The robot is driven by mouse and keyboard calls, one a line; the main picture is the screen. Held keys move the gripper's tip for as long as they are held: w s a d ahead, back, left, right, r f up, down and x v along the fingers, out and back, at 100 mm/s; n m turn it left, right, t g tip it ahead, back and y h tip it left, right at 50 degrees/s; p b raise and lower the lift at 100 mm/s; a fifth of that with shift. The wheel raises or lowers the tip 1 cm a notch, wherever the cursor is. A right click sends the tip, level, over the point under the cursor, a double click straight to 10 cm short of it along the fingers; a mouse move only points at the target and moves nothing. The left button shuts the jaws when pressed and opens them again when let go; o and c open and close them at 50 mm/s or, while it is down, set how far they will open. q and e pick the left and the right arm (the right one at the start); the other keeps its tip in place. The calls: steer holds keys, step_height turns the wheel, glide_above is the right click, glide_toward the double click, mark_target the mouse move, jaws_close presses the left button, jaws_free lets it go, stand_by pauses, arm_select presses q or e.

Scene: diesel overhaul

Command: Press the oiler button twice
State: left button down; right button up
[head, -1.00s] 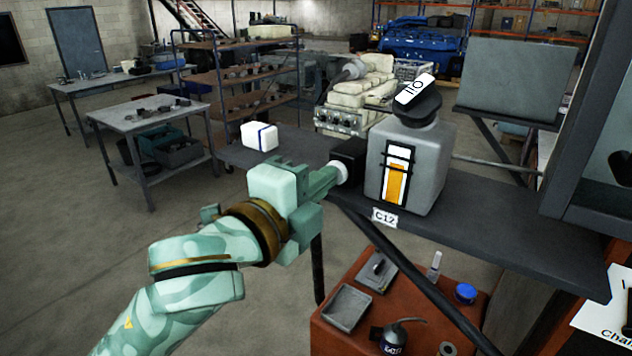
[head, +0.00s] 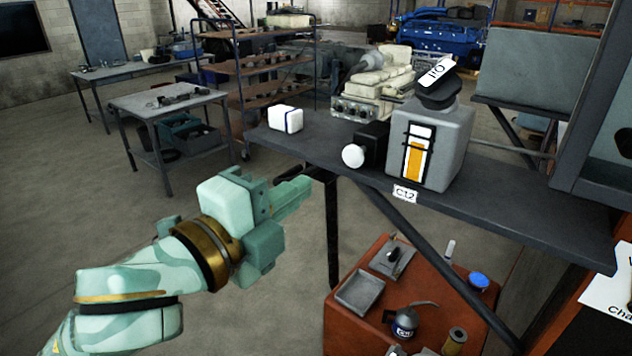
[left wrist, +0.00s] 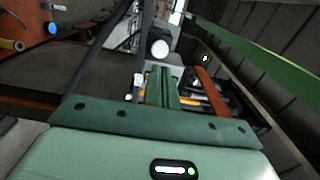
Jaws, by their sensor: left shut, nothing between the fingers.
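The oiler is a grey canister (head: 440,145) with a black cap labelled "OIL" and an orange level gauge, upright on the dark shelf (head: 520,190). A black block beside its left side carries the round white button (head: 353,156), which faces toward me. The button also shows in the left wrist view (left wrist: 160,47). My left gripper (head: 308,186) is shut and empty. It is below and left of the button, in front of the shelf's edge, apart from the button. Its closed fingers also show in the left wrist view (left wrist: 163,88). My right gripper is not in view.
A label "C12" (head: 405,194) hangs on the shelf edge. Below, a red cart (head: 370,318) holds a tray, an oil can (head: 404,322) and small parts. Open floor lies left.

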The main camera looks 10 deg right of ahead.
arm_select(q)
steer(key=v, duration=0.3)
steer(key=shift+s, duration=0.25)
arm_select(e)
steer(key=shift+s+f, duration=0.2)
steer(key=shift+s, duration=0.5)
arm_select(q)
steer(key=shift+s+r, duration=0.1)
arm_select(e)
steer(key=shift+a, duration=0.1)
